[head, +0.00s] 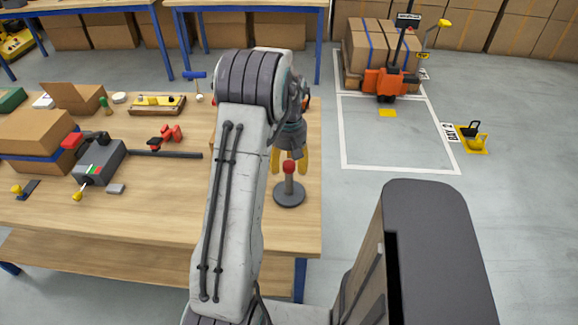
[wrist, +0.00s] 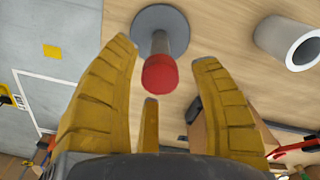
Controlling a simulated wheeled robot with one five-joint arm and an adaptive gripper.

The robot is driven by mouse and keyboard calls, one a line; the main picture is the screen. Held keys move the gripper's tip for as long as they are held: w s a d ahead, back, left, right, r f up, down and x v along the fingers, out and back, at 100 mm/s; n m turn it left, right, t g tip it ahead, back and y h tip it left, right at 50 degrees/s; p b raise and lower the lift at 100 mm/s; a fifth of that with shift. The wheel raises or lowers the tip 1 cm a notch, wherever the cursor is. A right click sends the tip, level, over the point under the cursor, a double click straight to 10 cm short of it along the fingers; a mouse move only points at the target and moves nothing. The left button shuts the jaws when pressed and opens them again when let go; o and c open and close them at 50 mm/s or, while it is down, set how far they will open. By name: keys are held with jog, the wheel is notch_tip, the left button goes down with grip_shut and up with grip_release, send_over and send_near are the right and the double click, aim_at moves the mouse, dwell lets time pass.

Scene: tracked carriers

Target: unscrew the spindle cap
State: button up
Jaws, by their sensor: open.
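A spindle with a dark round base (head: 289,194) and a short grey post stands upright near the right edge of the wooden table. Its red cap (head: 289,167) sits on top of the post. In the wrist view the red cap (wrist: 160,73) lies between and just beyond my yellow fingers, with the grey base (wrist: 160,20) behind it. My gripper (head: 289,164) is open above and around the level of the cap, and the fingers do not appear to touch it. My arm hides part of the table to the left of the spindle.
A grey device (head: 98,160) with a red part, cardboard boxes (head: 35,135), a dark bar (head: 165,154) and small tools lie on the left of the table. A grey tube (wrist: 289,42) shows in the wrist view. The floor right of the table is clear near it.

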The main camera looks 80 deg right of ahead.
jog(key=m, duration=1.9)
jog(key=shift+m, duration=0.3)
jog(key=m, duration=0.4)
jog(key=shift+m, duration=0.4)
jog(key=shift+c, duration=0.2)
